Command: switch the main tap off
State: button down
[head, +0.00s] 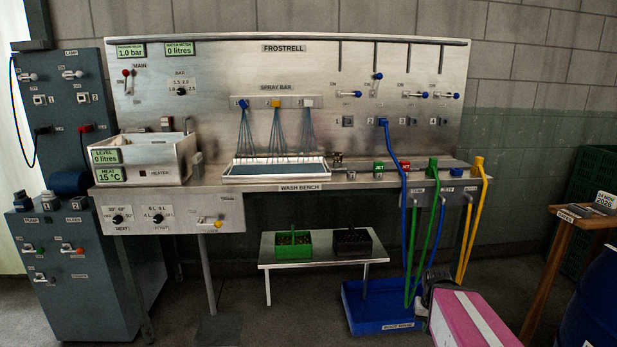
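The main tap (127,73) is at the upper left of the steel back panel, under the label MAIN. It is a small lever with a red knob, and the knob is at the top of the lever. An ON mark sits near it; the rest of its marking is too small to read. The pressure display (131,52) just above reads 1.0 bar, and the water meter (178,49) reads 0 litres. A dark shape at the lower right, by a pink and white block, may be my gripper; its fingers cannot be made out. Nothing touches the tap.
The wash bench (300,187) runs below the panel, with a steel tank (140,160) at its left end under the tap. A grey control cabinet (65,120) stands left. Blue, green and yellow hoses hang at the right over a blue tray (365,325). A low table (315,260) stands beneath.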

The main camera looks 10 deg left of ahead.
aim_at(125, 72)
jog(key=u, duration=1.7)
jog(key=i+l+u, duration=0.4)
jog(key=i+l, duration=0.15)
jog(key=i, duration=0.15)
